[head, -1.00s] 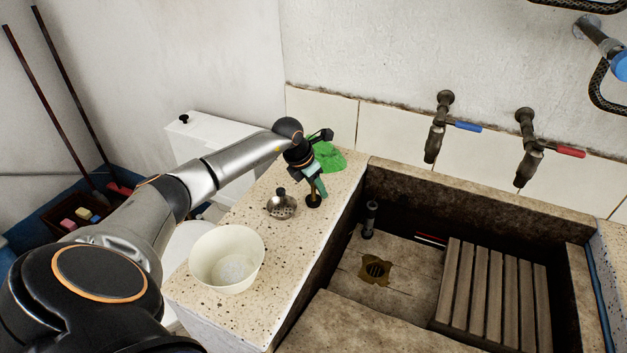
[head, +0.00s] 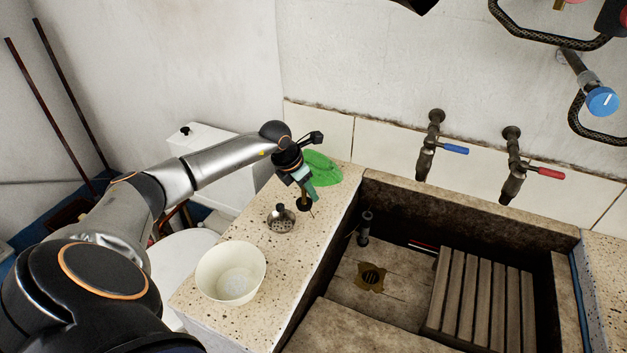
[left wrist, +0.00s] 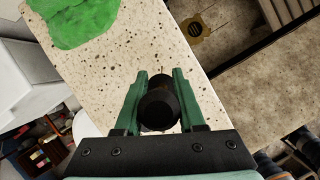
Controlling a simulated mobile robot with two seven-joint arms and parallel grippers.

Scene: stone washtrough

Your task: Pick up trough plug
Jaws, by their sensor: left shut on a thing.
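The trough plug (head: 304,204), dark on top with a brass-coloured lower part, is held between the green fingers of my left gripper (head: 303,190). It appears to be just above the speckled stone ledge. In the left wrist view the plug (left wrist: 160,105) shows as a dark round body between the two fingers of the left gripper (left wrist: 160,85), which is shut on it. The plug's underside is hidden there. My right gripper is not in view.
A perforated metal strainer (head: 281,220) stands close left of the plug, with a cream bowl (head: 231,272) in front. A green cloth (head: 322,168) lies behind the gripper. The trough, right, holds a brass drain (head: 371,277), an upright post (head: 365,228) and a slatted board (head: 478,290).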

